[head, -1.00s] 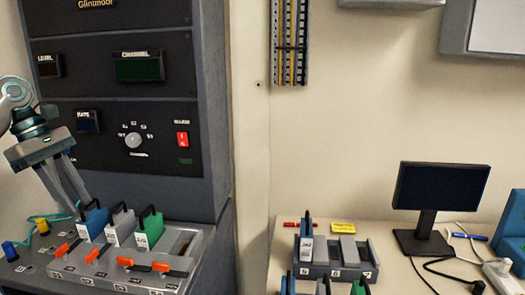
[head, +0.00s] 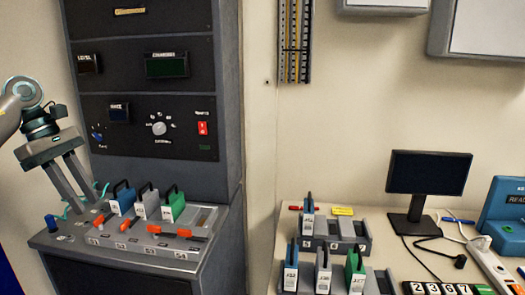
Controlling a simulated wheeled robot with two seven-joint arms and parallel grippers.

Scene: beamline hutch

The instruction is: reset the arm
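My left gripper (head: 84,203) comes in from the left, pointing down. Its two fingers are apart and I see nothing between them. Its tips show just left of the blue module in the rack on the instrument cabinet; whether they touch anything I cannot tell. My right gripper is out of view.
The cabinet rack (head: 140,249) holds blue (head: 122,201), grey (head: 147,206) and green (head: 173,207) modules, with orange levers in front. A blue knob (head: 51,223) stands at left. Right, a table carries module racks, a monitor (head: 429,173) and cables.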

